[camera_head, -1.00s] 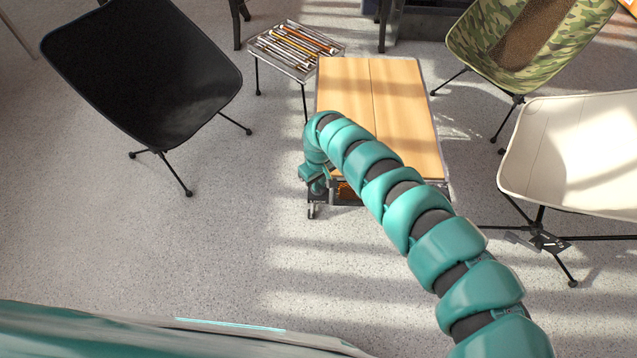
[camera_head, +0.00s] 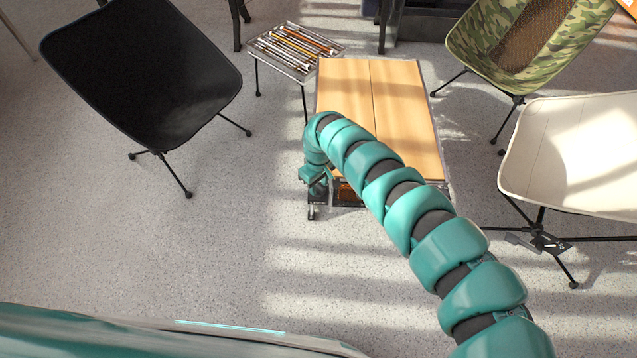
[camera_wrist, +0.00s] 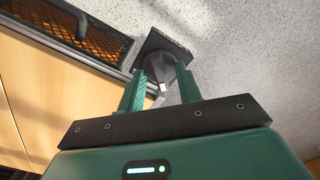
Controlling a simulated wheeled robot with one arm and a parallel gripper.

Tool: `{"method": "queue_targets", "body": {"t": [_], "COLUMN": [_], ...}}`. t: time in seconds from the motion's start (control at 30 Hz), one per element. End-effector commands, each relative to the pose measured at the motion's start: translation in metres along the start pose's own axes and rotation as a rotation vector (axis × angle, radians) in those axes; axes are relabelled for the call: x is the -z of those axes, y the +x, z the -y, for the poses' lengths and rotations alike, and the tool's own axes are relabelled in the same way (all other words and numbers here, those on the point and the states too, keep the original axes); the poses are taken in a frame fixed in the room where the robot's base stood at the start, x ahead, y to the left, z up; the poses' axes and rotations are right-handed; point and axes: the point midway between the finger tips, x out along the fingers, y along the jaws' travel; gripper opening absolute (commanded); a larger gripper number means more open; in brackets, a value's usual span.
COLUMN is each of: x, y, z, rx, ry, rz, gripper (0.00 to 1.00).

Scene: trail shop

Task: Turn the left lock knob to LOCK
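The low wagon with a light wooden top (camera_head: 405,100) stands at the centre of the head view, on small wheels. In the wrist view, the two green fingers of my gripper (camera_wrist: 162,78) stand apart, one on each side of a dark knob (camera_wrist: 166,72) with a small pale mark. The knob sits before a square black plate (camera_wrist: 160,45). I cannot tell whether the fingers press on it. No LOCK lettering is readable. The right knob is not visible.
A black chair (camera_head: 140,70) stands left, a small rack table (camera_head: 262,47) behind, a camouflage chair (camera_head: 480,40) and a cream chair (camera_head: 535,150) at the right. Floor in front is clear.

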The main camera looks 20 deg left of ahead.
Motion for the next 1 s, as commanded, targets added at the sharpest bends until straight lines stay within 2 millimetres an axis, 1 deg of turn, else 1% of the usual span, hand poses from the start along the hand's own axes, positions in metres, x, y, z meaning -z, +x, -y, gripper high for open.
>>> {"method": "queue_targets", "body": {"t": [0.2, 0.27, 0.37, 0.57, 0.9, 1.0], "x": [0.000, 0.000, 0.001, 0.000, 0.001, 0.000], "y": [-0.002, -0.006, -0.018, -0.056, -0.130, -0.147], "z": [0.000, 0.000, -0.001, -0.002, -0.003, -0.002], "rx": [0.000, 0.000, -0.001, -0.002, -0.005, -0.003], "ry": [0.000, 0.000, 0.001, 0.000, 0.001, 0.001], "rz": [0.000, -0.001, -0.002, 0.000, -0.004, -0.003], "gripper": [0.35, 0.35, 0.35, 0.35, 0.35, 0.35]}}
